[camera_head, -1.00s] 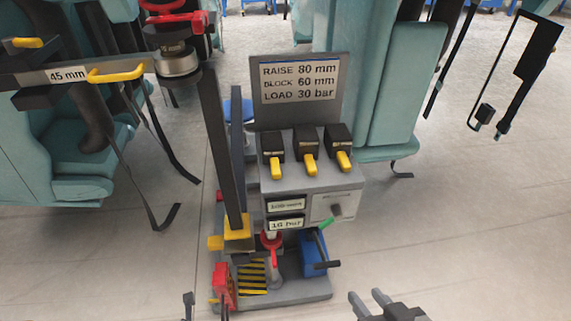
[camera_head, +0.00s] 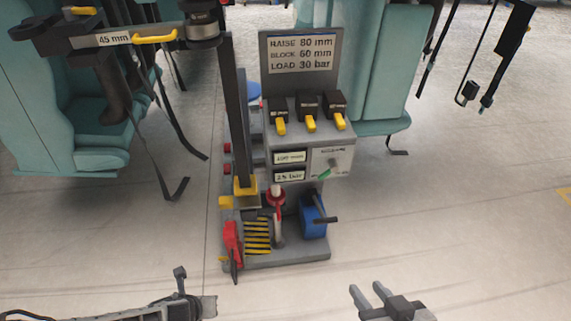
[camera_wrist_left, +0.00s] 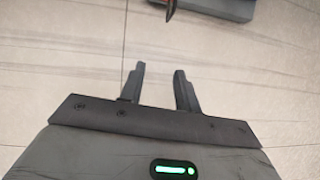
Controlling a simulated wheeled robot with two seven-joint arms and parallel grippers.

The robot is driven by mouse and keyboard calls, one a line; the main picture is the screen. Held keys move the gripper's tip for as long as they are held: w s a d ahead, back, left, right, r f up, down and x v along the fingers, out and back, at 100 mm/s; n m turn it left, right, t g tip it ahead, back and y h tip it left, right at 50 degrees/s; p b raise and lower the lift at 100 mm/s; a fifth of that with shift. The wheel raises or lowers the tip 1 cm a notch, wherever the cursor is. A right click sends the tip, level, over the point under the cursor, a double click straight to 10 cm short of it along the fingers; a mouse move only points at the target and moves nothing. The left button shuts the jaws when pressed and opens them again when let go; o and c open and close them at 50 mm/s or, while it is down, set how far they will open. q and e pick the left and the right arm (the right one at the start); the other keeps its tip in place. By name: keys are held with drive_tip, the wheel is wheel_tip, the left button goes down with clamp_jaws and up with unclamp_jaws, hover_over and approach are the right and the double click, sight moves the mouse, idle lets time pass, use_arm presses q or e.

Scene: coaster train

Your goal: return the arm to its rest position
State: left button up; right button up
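My left arm (camera_head: 120,316) reaches in low from the left in the head view, in front of the test stand and apart from it. My left gripper (camera_head: 192,290) is at its end. In the left wrist view the same gripper (camera_wrist_left: 159,72) has its two fingers apart, with only bare floor between them. My right gripper (camera_head: 370,291) is at the bottom edge of the head view, right of centre. Its fingers are apart and nothing shows between them.
The grey test stand (camera_head: 290,257) carries a sign (camera_head: 302,55), yellow-handled switches, a blue part (camera_head: 313,222) and a red part (camera_head: 233,243). Teal seats (camera_head: 385,75) stand behind. A beam labelled 45 mm (camera_head: 115,39) overhangs at upper left. The front floor is clear.

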use_arm(q)
drive_tip(key=w+a+r+n+t+y, duration=0.2)
drive_tip(key=w+a+r+n+t, duration=0.35)
drive_tip(key=w+a+r, duration=1.1)
drive_tip(key=w+a+r+n+t+y, duration=0.1)
drive_tip(key=a+r+n+y, duration=0.1)
drive_tip(key=a+r, duration=0.6)
drive_tip(key=w+a+r+n+t+y, duration=0.1)
drive_tip(key=w+a+r+n+y, duration=0.15)
drive_tip(key=r, duration=1.05)
drive_tip(key=w+a+r+n+t+y, duration=0.1)
drive_tip(key=a+r+t, duration=0.1)
drive_tip(key=a+r, duration=0.65)
drive_tip(key=s+d+f+n+g+h, duration=0.1)
drive_tip(key=s+d+f+n+h, duration=0.35)
drive_tip(key=d+f+n, duration=0.65)
drive_tip(key=s+d+f+n+g+h, duration=0.1)
drive_tip(key=s+d+f+n+h, duration=0.4)
drive_tip(key=d, duration=1.1)
drive_tip(key=s+d+f+n+g+h+p, duration=0.1)
drive_tip(key=s+d+n, duration=0.4)
drive_tip(key=s+d, duration=1.1)
drive_tip(key=d+f+g+p, duration=0.1)
drive_tip(key=d+p, duration=0.1)
drive_tip(key=shift+s+d+h+p, duration=0.15)
drive_tip(key=shift+d+h+p, duration=0.15)
drive_tip(key=shift+p, duration=0.05)
use_arm(e)
drive_tip(key=shift+d+r, duration=0.15)
drive_tip(key=shift+r, duration=0.6)
